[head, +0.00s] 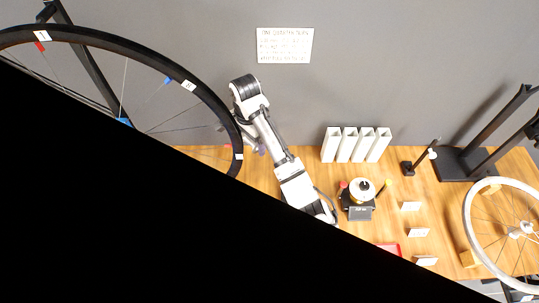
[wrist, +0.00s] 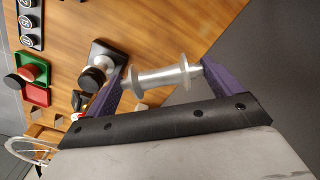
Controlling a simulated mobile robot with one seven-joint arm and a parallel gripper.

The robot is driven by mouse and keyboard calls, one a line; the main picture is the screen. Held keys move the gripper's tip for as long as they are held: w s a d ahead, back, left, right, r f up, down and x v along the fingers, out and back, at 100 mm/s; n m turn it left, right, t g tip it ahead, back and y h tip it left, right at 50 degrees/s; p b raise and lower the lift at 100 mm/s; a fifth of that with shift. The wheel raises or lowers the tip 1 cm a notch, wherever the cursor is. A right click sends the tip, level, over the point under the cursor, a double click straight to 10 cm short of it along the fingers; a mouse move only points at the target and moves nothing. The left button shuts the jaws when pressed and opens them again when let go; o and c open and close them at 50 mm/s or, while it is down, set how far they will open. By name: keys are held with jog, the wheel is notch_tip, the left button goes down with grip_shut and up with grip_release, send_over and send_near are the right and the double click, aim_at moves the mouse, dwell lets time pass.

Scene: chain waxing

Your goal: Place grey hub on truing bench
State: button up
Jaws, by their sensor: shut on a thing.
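The grey hub (wrist: 160,79) is a shiny silver spool with two flanges, seen in the wrist view. My gripper (wrist: 161,71) is shut on it, with the purple fingers at its two ends. The hub lies across between the fingers, above or near the wooden bench top (wrist: 165,25); the gap below it cannot be told. In the head view a little purple of my gripper (head: 261,149) shows behind my arm, and the hub is hidden there. The wooden bench (head: 437,200) runs along the grey wall.
A black-based post with a round knob (wrist: 97,78) stands close left of the hub. Red (wrist: 36,94) and green (wrist: 35,67) trays lie farther left. A large black-rimmed wheel (head: 205,91), white holders (head: 356,145) and a black stand (head: 463,164) also stand around. A dark shape hides the head view's lower left.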

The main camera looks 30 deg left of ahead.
jog(key=shift+s+a+f, duration=0.2)
jog(key=shift+a+f, duration=0.05)
jog(key=shift+a, duration=0.25)
jog(key=f+b, duration=0.2)
jog(key=f, duration=0.2)
jog(key=f+b, duration=0.3)
jog(key=f, duration=0.2)
jog(key=f+b, duration=0.3)
jog(key=f, duration=0.2)
jog(key=shift+d+f, duration=0.1)
jog(key=shift+d, duration=0.15)
jog(key=shift+f, duration=2.6)
jog(key=shift+f, duration=0.15)
jog(key=o, duration=0.8)
